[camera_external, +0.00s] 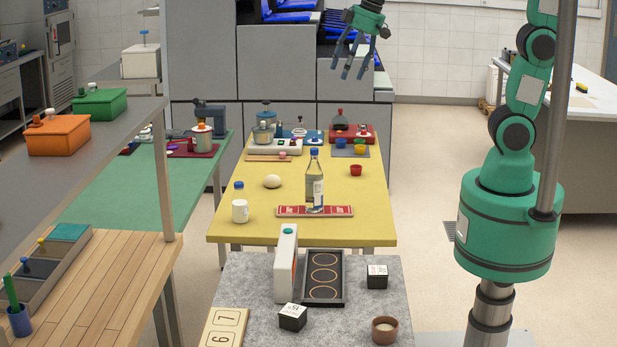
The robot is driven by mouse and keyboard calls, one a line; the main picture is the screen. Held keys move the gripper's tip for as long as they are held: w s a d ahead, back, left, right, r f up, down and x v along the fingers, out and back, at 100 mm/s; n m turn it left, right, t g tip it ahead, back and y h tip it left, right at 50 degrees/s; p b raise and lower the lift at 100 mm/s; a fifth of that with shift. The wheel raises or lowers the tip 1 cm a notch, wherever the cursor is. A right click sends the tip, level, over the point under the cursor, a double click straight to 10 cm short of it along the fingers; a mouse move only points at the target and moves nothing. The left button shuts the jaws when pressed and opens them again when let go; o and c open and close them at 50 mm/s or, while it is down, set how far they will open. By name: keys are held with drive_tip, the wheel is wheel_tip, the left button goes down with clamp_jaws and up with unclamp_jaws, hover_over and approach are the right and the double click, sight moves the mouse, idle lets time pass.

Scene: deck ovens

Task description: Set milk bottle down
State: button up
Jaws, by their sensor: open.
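A small bottle with white contents and a blue cap, which looks like the milk bottle (240,208), stands upright on the left front of the yellow table (228,228). A taller clear bottle (314,188) with a blue cap and a pale label stands upright at the red and white mat (288,211) near the front edge. My gripper (349,72) is open and empty, high above the far end of the yellow table, well apart from both bottles. Its fingers point down.
A white egg-shaped object (272,181) and a red cup (355,170) sit on the yellow table. Pots and appliances crowd its far end. The grey table (240,285) in front holds a white box (286,265), a black tray (341,278) and small blocks. The yellow table's right front is clear.

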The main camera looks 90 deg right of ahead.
drive_tip(key=s+a+f+t, duration=0.1)
drive_tip(key=s+a, duration=0.1)
drive_tip(key=s, duration=0.8)
drive_tip(key=s+a+f+n, duration=0.1)
drive_tip(key=s+a, duration=0.1)
drive_tip(key=s, duration=0.8)
drive_tip(key=shift+s+f+t, duration=0.15)
drive_tip(key=shift+s+t, duration=0.1)
drive_tip(key=shift+t, duration=0.15)
wheel_tip(320, 180, down, 8)
drive_tip(key=b, duration=0.8)
